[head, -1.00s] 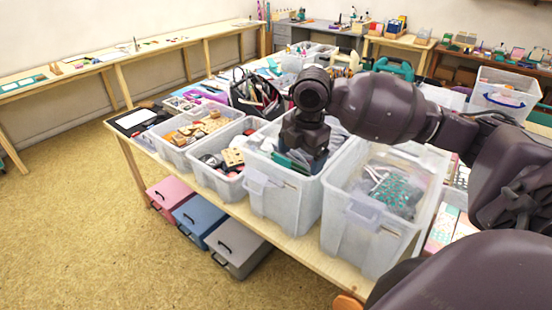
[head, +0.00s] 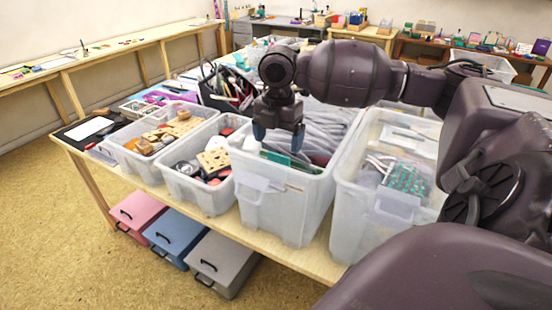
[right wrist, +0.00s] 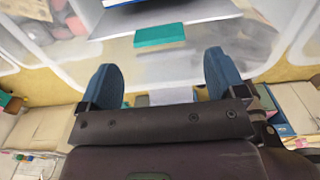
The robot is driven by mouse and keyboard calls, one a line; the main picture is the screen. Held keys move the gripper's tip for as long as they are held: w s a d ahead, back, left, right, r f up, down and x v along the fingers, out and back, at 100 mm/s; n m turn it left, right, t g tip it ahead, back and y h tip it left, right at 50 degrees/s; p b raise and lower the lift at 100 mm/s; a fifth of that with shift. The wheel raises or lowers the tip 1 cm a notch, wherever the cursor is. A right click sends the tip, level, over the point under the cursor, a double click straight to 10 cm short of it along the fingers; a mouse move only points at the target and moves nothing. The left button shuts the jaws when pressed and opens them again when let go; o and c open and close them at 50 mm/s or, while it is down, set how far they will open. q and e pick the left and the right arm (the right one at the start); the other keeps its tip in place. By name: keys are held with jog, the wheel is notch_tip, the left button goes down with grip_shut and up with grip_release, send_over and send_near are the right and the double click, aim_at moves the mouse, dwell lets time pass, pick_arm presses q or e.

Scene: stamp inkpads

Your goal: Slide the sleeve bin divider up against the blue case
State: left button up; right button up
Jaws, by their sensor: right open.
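In the head view my right gripper (head: 279,138) is open and points down over the front of a clear bin (head: 300,222). A thin teal-green piece (head: 276,157), perhaps the tab of the sleeve bin divider, lies just below its fingertips, inside that bin. In the right wrist view a pale upright panel with a teal tab (right wrist: 160,36) stands ahead of the open blue-grey fingers (right wrist: 163,82). Nothing is clearly held. A blue edge (right wrist: 152,2) shows behind the panel at the top, mostly cut off; I cannot tell if it is the blue case. My left gripper is not seen.
Clear bins of wooden pieces and odds and ends (head: 208,190) stand to the left. Another bin (head: 352,222) with a green patterned item stands close on the right. Pink, blue and grey boxes (head: 222,262) sit under the table. Grey cloth-like items fill the bin's rear.

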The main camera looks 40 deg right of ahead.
aim_at(278, 156)
notch_tip(278, 156, down, 5)
jog(key=shift+f+b, duration=0.1)
jog(key=shift+b, duration=0.25)
jog(key=shift+f, duration=0.4)
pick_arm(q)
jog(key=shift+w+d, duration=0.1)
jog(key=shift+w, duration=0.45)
